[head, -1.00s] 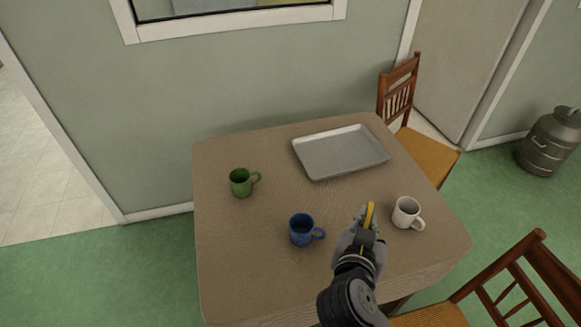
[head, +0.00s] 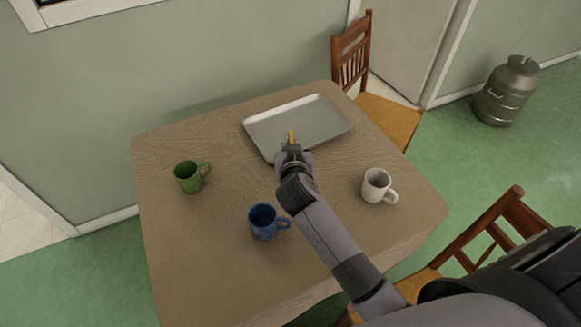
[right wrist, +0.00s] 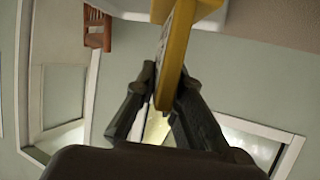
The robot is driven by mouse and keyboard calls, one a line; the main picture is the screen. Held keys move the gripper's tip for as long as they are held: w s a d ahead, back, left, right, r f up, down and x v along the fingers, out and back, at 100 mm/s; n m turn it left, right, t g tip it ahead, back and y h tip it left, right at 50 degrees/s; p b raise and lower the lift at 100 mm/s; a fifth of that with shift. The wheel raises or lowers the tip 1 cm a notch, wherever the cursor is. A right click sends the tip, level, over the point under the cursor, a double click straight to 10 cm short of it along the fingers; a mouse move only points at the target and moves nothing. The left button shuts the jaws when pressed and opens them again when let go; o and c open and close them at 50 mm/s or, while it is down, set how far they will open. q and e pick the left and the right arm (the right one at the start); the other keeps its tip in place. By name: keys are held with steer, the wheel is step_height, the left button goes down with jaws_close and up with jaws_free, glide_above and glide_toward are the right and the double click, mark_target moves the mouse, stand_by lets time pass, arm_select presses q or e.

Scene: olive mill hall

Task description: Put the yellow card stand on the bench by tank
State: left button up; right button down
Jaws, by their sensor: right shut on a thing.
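My right gripper (head: 291,149) is shut on the yellow card stand (head: 291,135), at the near edge of the grey metal tray on the table. In the right wrist view the yellow card stand (right wrist: 176,55) stands between the two dark fingers of the gripper (right wrist: 160,95), with a pale face on one side. I cannot tell whether the stand touches the tray or hangs above it. Neither a bench nor a tank that I can name for certain is in view. My left gripper is not in view.
The brown table (head: 190,240) holds a grey tray (head: 335,125), a green mug (head: 188,177), a blue mug (head: 263,222) and a white mug (head: 376,186). Wooden chairs (head: 352,50) stand at its right side. A metal can (head: 507,90) stands on the green floor at the right.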

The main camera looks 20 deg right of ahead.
step_height(320, 180, down, 4)
steer(key=shift+r, duration=0.25)
step_height(320, 180, down, 4)
steer(key=shift+f+b, duration=0.15)
steer(key=shift+b, duration=0.65)
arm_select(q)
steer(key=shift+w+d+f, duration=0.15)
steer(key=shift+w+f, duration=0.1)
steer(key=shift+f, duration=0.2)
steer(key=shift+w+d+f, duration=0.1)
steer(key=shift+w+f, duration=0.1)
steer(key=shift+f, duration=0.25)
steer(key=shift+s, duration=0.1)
arm_select(e)
steer(key=c, duration=1.7)
jaws_free()
steer(key=shift+f, duration=0.1)
